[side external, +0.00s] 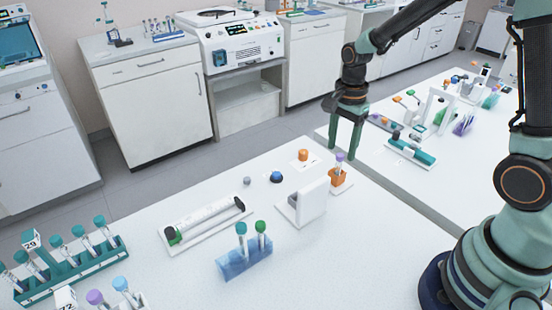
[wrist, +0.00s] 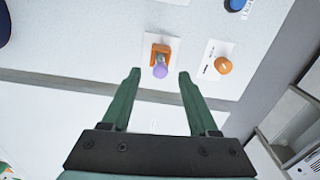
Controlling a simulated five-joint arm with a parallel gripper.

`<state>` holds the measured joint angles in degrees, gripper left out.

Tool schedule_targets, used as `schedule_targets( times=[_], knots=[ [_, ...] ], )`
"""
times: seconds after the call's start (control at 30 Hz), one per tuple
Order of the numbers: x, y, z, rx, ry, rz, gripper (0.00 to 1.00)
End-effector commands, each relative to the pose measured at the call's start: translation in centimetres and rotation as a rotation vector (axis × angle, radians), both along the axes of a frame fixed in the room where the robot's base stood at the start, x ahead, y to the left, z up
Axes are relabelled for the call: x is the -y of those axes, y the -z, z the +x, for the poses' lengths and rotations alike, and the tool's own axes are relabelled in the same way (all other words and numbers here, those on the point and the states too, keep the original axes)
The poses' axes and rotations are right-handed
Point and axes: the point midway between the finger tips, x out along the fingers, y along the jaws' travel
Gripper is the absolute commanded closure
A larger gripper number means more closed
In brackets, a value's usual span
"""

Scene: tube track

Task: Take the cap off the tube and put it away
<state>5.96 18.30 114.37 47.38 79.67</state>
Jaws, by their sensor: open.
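A tube with a purple cap (side external: 339,157) stands in a small orange holder (side external: 341,179) on the white table. In the wrist view, the purple cap (wrist: 160,72) and the orange holder (wrist: 161,49) show ahead of my gripper (wrist: 160,72). My gripper (side external: 343,153) is open and empty, pointing down, with its green fingertips near the cap. The cap appears between the fingertips in both views. I cannot tell whether the fingers are around it or behind it. An orange round piece (side external: 303,155), also in the wrist view (wrist: 223,65), sits on a white labelled card (side external: 297,165).
A white upright stand (side external: 309,200) is close to the holder. A blue cap (side external: 276,177) and a blue rack (side external: 243,262) with two tubes stand nearby. A green rack (side external: 80,262) is at the far left. A second table (side external: 375,160) lies across a gap.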

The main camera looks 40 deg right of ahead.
Motion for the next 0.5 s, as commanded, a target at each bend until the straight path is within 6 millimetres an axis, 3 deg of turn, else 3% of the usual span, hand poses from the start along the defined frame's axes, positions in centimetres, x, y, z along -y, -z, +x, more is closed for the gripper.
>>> schedule_targets(
  times=[0.13,0.37,0.4,0.5],
  knots=[
    [-0.03,1.31,-0.05,-0.002,0.000,0.000,0.40],
    [-0.02,1.41,0.01,0.001,0.000,0.000,0.40],
    [-0.02,1.41,0.01,0.001,0.000,0.000,0.47],
    [-0.01,1.40,0.01,0.001,0.000,0.000,0.86]
  ],
)
